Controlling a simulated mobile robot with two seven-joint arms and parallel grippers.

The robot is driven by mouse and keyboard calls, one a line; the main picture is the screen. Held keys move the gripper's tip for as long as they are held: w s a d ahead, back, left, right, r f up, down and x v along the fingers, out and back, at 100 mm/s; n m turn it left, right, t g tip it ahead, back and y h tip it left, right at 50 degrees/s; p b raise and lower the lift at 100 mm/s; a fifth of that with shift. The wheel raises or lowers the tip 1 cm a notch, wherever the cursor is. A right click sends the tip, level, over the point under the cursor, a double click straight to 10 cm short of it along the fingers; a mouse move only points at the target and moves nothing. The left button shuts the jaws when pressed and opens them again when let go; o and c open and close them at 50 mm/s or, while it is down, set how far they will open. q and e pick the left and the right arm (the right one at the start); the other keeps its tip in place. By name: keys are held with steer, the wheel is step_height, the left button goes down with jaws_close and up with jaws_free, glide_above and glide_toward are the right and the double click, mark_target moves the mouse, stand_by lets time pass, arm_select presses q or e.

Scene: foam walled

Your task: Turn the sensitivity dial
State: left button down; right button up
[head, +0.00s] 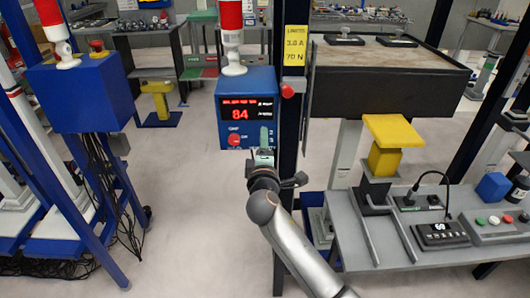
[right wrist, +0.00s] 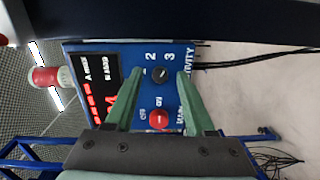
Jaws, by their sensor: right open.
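The blue control box (head: 240,84) hangs on the dark post, with a red display reading 84 (head: 236,113) and a red knob (head: 234,140). In the right wrist view the black sensitivity dial (right wrist: 159,73) sits between the printed 2 and 3, above the red knob (right wrist: 158,119). My right gripper (head: 264,136) is at the box's lower right corner and hides the dial in the head view. Its green fingers (right wrist: 160,77) are open, one on each side of the dial. I cannot tell whether they touch it. My left gripper is not in view.
A yellow label (head: 295,45) is on the dark post beside the box. A grey bench (head: 400,250) with a yellow stand (head: 390,146) and small devices is at the right. Another blue box (head: 80,95) stands at the left.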

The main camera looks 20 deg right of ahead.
steer(key=s+a+n+p, duration=0.4)
steer(key=s+n+p, duration=0.3)
steer(key=s+n, duration=0.5)
steer(key=s+f+m+g+y, duration=0.2)
steer(key=s+f+m, duration=0.2)
steer(key=f, duration=0.3)
steer(key=s+f+m+g+y+b, duration=0.1)
steer(key=s+f+m+g+y, duration=0.1)
steer(key=s+f+m, duration=0.3)
steer(key=s+f+m+g+y, duration=0.2)
steer(key=s+f+m, duration=0.3)
steer(key=f, duration=0.6)
steer(key=shift+s+m+g+b, duration=0.15)
steer(key=shift+m+g+b, duration=0.15)
steer(key=shift+g, duration=0.2)
